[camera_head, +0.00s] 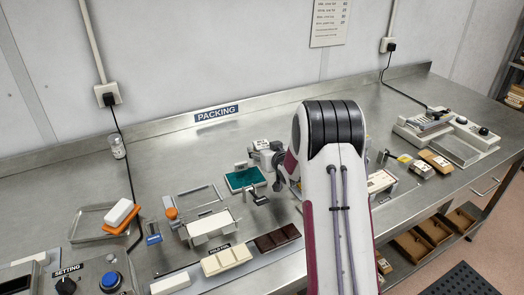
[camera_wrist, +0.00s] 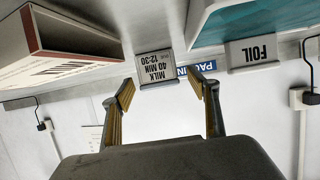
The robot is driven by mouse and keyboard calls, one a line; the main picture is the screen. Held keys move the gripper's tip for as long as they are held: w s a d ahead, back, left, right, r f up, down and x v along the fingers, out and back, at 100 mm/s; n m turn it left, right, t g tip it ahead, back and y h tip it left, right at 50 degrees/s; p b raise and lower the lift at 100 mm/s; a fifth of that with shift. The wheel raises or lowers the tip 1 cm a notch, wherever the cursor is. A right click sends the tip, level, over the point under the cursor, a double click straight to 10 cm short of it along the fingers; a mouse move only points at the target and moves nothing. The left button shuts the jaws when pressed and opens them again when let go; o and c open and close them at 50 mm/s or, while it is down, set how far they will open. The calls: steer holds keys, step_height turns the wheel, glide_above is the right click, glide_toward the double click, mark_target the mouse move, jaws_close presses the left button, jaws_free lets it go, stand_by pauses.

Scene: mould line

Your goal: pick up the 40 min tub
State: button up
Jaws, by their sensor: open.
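In the wrist view, which is upside down, a small grey sign (camera_wrist: 155,68) reads "MILK 40 MIN DUE 12:30". I cannot make out a tub with it in either view. My gripper (camera_wrist: 166,88) is open and empty, its two fingers apart, with the sign showing beyond and between the tips. In the head view my gripper (camera_head: 262,180) is low over the bench, beside the green pad (camera_head: 244,178). My arm hides the bench behind it there.
In the wrist view a teal block (camera_wrist: 240,20) with a "FOIL" sign (camera_wrist: 252,52) is at right, and a red-and-white box (camera_wrist: 65,45) at left. The back left bench is mostly clear.

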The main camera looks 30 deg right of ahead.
mark_target(262, 147)
steer(key=shift+x, duration=1.5)
steer(key=c, duration=1.3)
